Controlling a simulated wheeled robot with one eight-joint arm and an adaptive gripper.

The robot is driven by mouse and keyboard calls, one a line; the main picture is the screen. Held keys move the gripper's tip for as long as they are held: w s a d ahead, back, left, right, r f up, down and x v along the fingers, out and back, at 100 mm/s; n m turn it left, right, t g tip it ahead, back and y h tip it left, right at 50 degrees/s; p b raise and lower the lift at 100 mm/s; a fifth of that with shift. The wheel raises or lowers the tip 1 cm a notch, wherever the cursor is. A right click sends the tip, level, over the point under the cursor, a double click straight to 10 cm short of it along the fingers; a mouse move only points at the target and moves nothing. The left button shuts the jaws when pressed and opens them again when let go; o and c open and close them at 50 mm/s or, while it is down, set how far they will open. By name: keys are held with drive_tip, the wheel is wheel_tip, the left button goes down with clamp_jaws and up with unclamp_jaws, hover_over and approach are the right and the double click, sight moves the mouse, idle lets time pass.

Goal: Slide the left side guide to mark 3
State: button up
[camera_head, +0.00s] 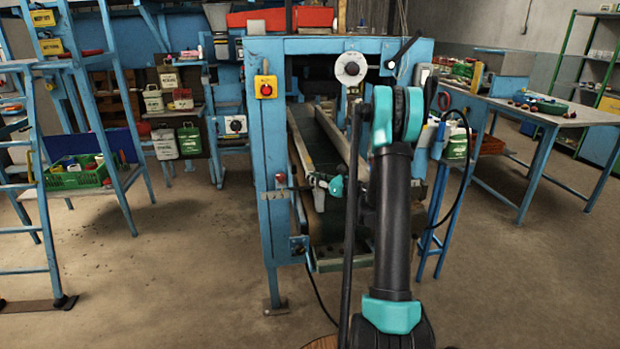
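The blue machine frame (262,140) stands ahead, with a conveyor channel running back through its middle. A long pale rail, which looks like the left side guide (302,150), runs along the channel's left side. A second rail (347,140) runs on the right. A red-topped knob (281,177) sits on the left post above a small metal plate (277,195); no mark numbers are readable. My gripper (315,181) is small and dark in front of the channel, to the right of the knob and apart from it. Its fingers are too small to judge.
My arm covers the machine's right side. A yellow box with a red button (265,87) is on the left post, and a white dial (350,68) is above the channel. A blue ladder (35,190) stands left and a workbench (560,115) right. Floor is clear front left.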

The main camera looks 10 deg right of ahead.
drive_tip(key=o, duration=0.5)
drive_tip(key=shift+o, duration=0.2)
drive_tip(key=v, duration=1.2)
